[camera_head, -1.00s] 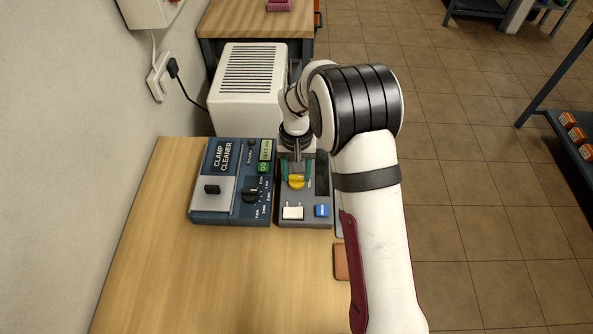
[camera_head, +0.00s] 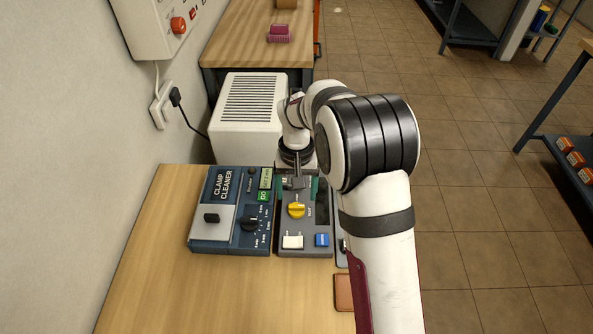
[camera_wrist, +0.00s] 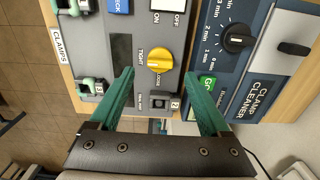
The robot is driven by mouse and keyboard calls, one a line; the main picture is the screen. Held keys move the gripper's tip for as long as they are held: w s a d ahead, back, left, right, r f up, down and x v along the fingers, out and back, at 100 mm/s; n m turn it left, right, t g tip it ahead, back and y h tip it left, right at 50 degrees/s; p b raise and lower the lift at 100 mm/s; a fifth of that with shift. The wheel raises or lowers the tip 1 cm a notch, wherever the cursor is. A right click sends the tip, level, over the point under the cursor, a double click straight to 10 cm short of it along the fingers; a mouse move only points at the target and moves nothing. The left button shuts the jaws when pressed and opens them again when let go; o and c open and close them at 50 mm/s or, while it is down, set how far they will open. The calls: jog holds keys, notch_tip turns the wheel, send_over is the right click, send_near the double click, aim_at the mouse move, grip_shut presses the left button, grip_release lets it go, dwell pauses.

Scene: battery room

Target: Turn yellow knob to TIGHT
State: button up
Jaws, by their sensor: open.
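The yellow knob (camera_head: 296,210) sits on a grey panel (camera_head: 288,223) on the wooden bench. In the wrist view the knob (camera_wrist: 160,61) has printed words beside it; TIGHT reads to its left and what looks like LOOSE lies below it. I cannot tell for sure which word its pointer faces. My gripper (camera_wrist: 159,75) is open with green fingers, one on each side and short of the knob, with nothing between them. In the head view my gripper (camera_head: 298,187) is just behind the knob, apart from it.
The blue clamp cleaner box (camera_head: 232,232) stands left of the panel. White (camera_head: 292,242) and blue (camera_head: 322,240) switches are in front of the knob. A white vented box (camera_head: 245,112) stands behind.

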aim_at(296, 205)
notch_tip(296, 205, up, 12)
jog(key=shift+f, duration=0.25)
jog(key=s+d+r+m+y, duration=0.15)
jog(key=s+d, duration=0.25)
jog(key=s, duration=0.6)
jog(key=s+d+r+m, duration=0.2)
jog(key=s+d+r, duration=0.1)
jog(key=s, duration=0.7)
jog(key=s+d+f+m, duration=0.1)
jog(key=s+f+m, duration=0.1)
jog(key=s, duration=0.8)
jog(key=shift+f, duration=0.8)
